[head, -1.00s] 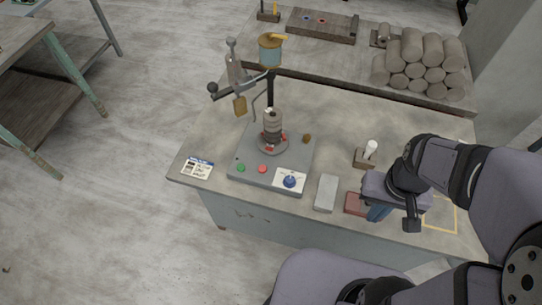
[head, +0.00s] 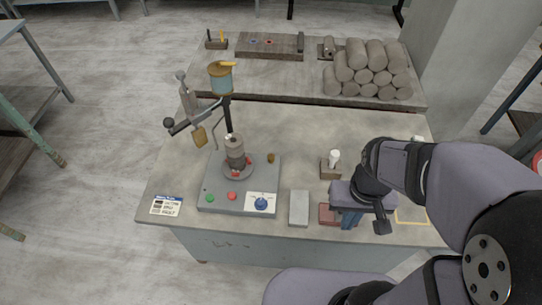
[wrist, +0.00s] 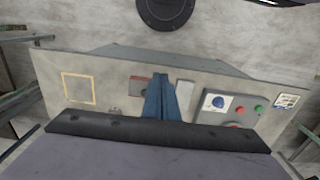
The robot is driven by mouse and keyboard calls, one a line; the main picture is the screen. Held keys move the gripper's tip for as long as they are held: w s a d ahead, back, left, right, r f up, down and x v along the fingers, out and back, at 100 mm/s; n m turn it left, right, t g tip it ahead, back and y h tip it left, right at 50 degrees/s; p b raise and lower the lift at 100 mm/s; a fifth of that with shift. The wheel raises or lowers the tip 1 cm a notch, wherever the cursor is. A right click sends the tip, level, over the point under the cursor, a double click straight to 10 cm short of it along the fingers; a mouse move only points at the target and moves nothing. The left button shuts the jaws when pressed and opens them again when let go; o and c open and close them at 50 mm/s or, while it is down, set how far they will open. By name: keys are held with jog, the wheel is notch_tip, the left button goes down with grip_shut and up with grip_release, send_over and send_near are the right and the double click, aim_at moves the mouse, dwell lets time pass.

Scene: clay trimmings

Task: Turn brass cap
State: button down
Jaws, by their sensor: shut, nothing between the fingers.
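A small brass-coloured cap (head: 271,157) stands at the back right corner of the grey machine (head: 213,195). It is small in the head view, and I cannot make it out in the wrist view. My gripper (head: 349,220) hangs over the front right of the table, beside a dark red block (head: 327,214) and well apart from the cap. Its blue fingers (wrist: 160,82) are closed together with nothing between them. The machine's front also shows in the wrist view (wrist: 210,117), with its blue knob (wrist: 218,102).
A stack of grey discs (head: 234,147) stands on the machine, with a post and arm carrying a blue cup (head: 220,80) behind. A grey block (head: 299,208) and a wooden block with a white-topped piece (head: 331,171) lie between machine and gripper. Clay rolls (head: 372,70) lie behind.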

jog(key=c, duration=1.8)
grip_release()
jog(key=shift+w, duration=0.1)
jog(key=shift+o, duration=1.2)
jog(key=shift+w+a, duration=0.1)
jog(key=shift+w, duration=0.2)
jog(key=n+b, duration=0.8)
send_over(272, 157)
notch_tip(272, 157, down, 9)
jog(key=shift+w+a+r, duration=0.1)
jog(key=shift+r, duration=0.05)
jog(key=shift+f+p, duration=1.35)
jog(key=shift+f, duration=2.3)
